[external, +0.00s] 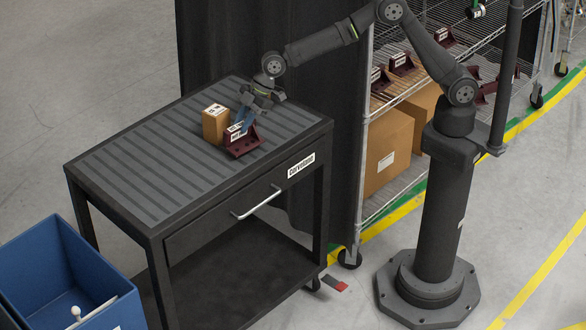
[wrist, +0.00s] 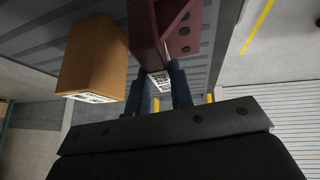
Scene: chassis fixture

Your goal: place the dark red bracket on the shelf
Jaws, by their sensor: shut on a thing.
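The dark red bracket (external: 243,142) is at the near right part of the black cart's ribbed top, with a white label on its upright wall. My gripper (external: 246,118) is shut on that wall from above. In the wrist view the bracket (wrist: 178,28) sits between the two blue fingers (wrist: 164,88), its holed side to the right. I cannot tell whether its base touches the cart top. The wire shelf (external: 405,85) stands at the right behind the cart, with several dark red brackets (external: 402,64) on its upper level.
A small cardboard box (external: 215,124) stands close left of the bracket; it also shows in the wrist view (wrist: 93,62). Larger cartons (external: 388,150) fill the shelf's lower level. A dark curtain (external: 240,40) hangs behind the cart. A blue bin (external: 62,270) is at lower left.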

